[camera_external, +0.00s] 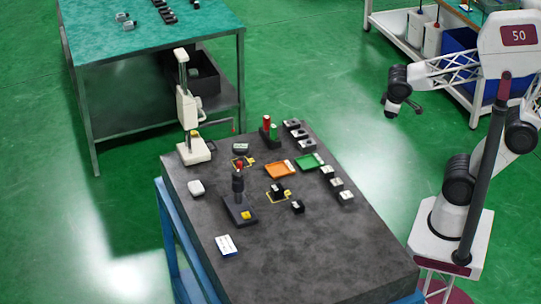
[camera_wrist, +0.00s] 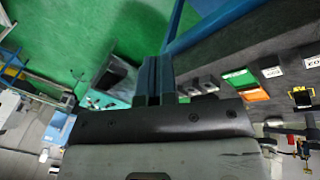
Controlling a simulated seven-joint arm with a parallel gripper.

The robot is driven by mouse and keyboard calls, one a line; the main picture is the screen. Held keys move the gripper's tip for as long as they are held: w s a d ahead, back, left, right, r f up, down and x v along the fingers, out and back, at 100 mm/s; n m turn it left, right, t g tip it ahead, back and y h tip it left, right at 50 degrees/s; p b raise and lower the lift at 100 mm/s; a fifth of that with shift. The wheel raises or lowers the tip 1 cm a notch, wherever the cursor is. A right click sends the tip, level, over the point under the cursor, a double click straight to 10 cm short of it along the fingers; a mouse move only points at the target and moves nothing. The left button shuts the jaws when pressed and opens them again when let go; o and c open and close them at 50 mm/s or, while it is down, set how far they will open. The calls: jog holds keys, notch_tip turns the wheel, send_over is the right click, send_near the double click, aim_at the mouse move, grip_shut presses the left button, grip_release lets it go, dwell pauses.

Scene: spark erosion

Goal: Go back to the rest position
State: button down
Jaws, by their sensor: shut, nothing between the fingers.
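My gripper (camera_external: 402,108) hangs at the end of my raised arm in the external view. It is above the open green floor, to the right of the dark stone table (camera_external: 330,262) and well apart from it. In the wrist view the two dark fingers of my gripper (camera_wrist: 153,78) are together and nothing is held. The table's blue frame shows past the fingers in the wrist view.
On the stone table are an orange tray (camera_external: 279,171), a green tray (camera_external: 309,162), several black blocks, a white height gauge (camera_external: 187,110) and a dark stand (camera_external: 239,200). A green-topped bench (camera_external: 150,40) stands behind. A shelf with bins (camera_external: 422,28) stands at the upper right.

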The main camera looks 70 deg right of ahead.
jog(key=shift+s+a+r+m+t+y, duration=0.15)
jog(key=shift+s+a+r+m+y, duration=0.15)
jog(key=shift+s+a+y, duration=0.35)
jog(key=shift+s+a+r+m+t+y, duration=0.2)
jog(key=shift+s+a+r+y, duration=0.15)
jog(key=shift+s+y, duration=0.5)
